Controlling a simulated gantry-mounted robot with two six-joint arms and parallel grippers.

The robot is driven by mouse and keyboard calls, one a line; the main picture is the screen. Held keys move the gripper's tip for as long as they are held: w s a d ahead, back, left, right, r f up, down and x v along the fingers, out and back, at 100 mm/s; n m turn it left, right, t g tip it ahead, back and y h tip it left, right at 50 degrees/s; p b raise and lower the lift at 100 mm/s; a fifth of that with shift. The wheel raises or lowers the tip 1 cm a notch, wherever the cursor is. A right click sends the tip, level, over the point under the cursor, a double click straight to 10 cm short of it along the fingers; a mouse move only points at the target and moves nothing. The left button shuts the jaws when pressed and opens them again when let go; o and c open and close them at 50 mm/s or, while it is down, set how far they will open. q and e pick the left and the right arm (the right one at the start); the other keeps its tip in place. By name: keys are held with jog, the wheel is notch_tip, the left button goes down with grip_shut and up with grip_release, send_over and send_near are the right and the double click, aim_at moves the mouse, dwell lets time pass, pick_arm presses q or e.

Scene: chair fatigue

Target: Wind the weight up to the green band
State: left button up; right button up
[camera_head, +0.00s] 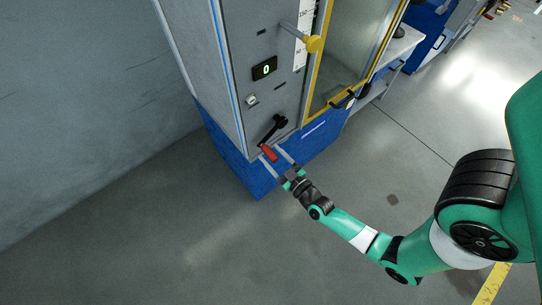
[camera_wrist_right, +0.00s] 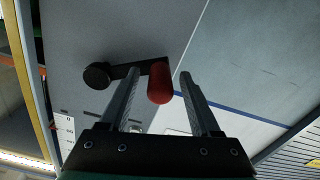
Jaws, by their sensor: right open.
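The crank is a black arm (camera_head: 274,130) on the machine's grey front, with a red handle (camera_head: 268,153) at its lower end. My right gripper (camera_head: 270,153) is open, with one finger on each side of the red handle. In the right wrist view the red handle (camera_wrist_right: 160,83) lies between the two spread fingers (camera_wrist_right: 160,85), and the crank's black hub (camera_wrist_right: 97,75) is to the left. The weight and the green band cannot be made out. My left gripper is not in view.
The grey cabinet (camera_head: 240,60) has a blue base and a display (camera_head: 264,68) reading 0. A yellow-framed clear door (camera_head: 345,60) with a dark handle is right of the crank. The floor (camera_head: 190,240) in front is clear.

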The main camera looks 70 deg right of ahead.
jog(key=shift+w+d, duration=0.15)
jog(key=shift+w, duration=0.1)
grip_shut()
dwell(1.4)
